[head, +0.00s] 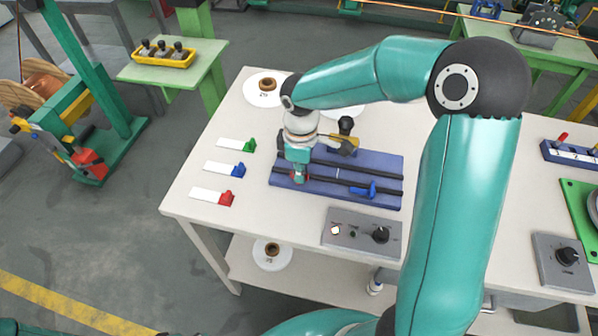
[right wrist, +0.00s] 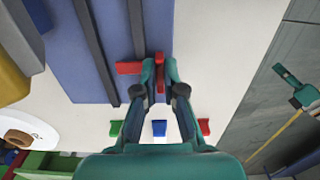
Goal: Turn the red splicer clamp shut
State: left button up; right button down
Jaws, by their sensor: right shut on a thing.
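The red splicer clamp (head: 299,178) sits at the left end of the front dark rail on the blue splicer plate (head: 385,163). My right gripper (head: 299,170) reaches down over it from above and mostly hides it in the head view. In the right wrist view, the fingers of my right gripper (right wrist: 160,80) are shut on the upright red part of the red splicer clamp (right wrist: 160,66), and another red piece sticks out to the left of it. A blue clamp (head: 365,190) is further right on the same rail. My left gripper is not in view.
A grey control box (head: 362,232) with a lit button and a black knob stands in front of the plate. White strips with green (head: 249,145), blue (head: 238,170) and red (head: 227,198) ends lie to the left. A black-knobbed handle (head: 346,126) rises behind the plate.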

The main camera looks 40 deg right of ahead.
jog(key=shift+w+a+r, duration=0.1)
jog(key=shift+w+r, duration=0.05)
jog(key=shift+w, duration=0.1)
jog(key=c, duration=1.3)
grip_release()
jog(key=shift+a, duration=0.1)
jog(key=shift+s, duration=0.1)
notch_tip(320, 180, up, 12)
jog(key=shift+f, duration=0.15)
